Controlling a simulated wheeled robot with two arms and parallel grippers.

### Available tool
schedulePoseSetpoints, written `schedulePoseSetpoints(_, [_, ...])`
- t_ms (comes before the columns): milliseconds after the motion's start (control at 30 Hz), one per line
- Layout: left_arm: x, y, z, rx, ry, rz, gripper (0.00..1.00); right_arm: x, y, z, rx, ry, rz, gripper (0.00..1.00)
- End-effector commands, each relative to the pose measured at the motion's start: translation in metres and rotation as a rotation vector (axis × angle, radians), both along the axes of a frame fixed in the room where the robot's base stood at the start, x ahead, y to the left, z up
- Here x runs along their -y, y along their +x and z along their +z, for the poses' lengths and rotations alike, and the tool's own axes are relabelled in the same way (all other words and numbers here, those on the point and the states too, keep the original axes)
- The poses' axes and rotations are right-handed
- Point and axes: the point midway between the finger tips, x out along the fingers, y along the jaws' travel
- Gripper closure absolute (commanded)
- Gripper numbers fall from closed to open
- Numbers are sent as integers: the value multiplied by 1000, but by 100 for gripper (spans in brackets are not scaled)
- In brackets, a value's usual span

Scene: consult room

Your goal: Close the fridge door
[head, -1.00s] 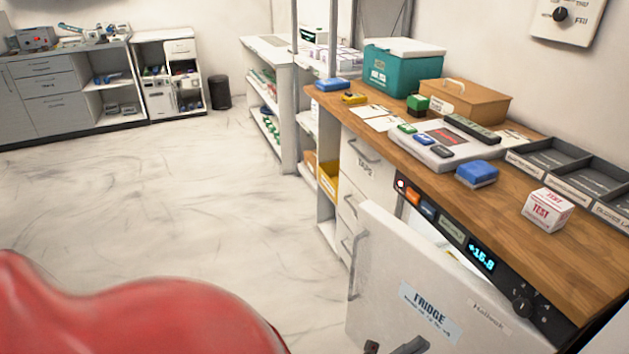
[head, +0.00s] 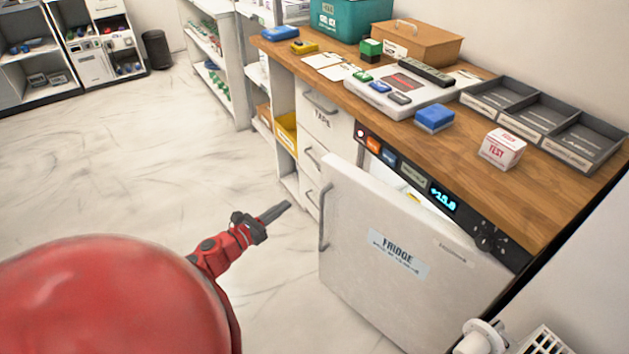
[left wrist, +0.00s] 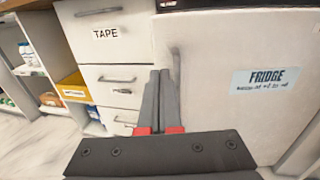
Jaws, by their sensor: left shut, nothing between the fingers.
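The white fridge door (head: 395,255) with a FRIDGE label stands ajar under the wooden counter. A gap shows between its top edge and the control panel (head: 440,196). Its grey handle (head: 324,215) is on the left edge. My left gripper (head: 286,206) is shut and empty, to the left of the handle and apart from it in the head view. In the left wrist view the shut fingers (left wrist: 158,85) point at the door's handle side, and the door (left wrist: 235,95) fills the right half. My right gripper is not in view.
A drawer unit labelled TAPE (head: 312,122) stands left of the fridge. The counter (head: 470,165) holds a TEST box (head: 502,149), dark trays (head: 555,122) and a blue block (head: 435,117). A white slatted object (head: 535,342) is at lower right. The floor at left is clear.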

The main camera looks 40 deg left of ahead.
Motion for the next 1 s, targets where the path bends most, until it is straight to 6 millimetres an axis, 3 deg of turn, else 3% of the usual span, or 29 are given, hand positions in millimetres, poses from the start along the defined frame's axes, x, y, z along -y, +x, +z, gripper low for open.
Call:
schedulePoseSetpoints(167, [2,20,2,3,14,1,100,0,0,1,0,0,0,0])
schedulePoseSetpoints(600, [16,108,2,2,7,2,100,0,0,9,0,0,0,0])
schedulePoseSetpoints(800, [19,129,2,2,9,3,100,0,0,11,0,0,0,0])
schedulePoseSetpoints(1000, [21,137,1,1,8,1,100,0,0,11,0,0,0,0])
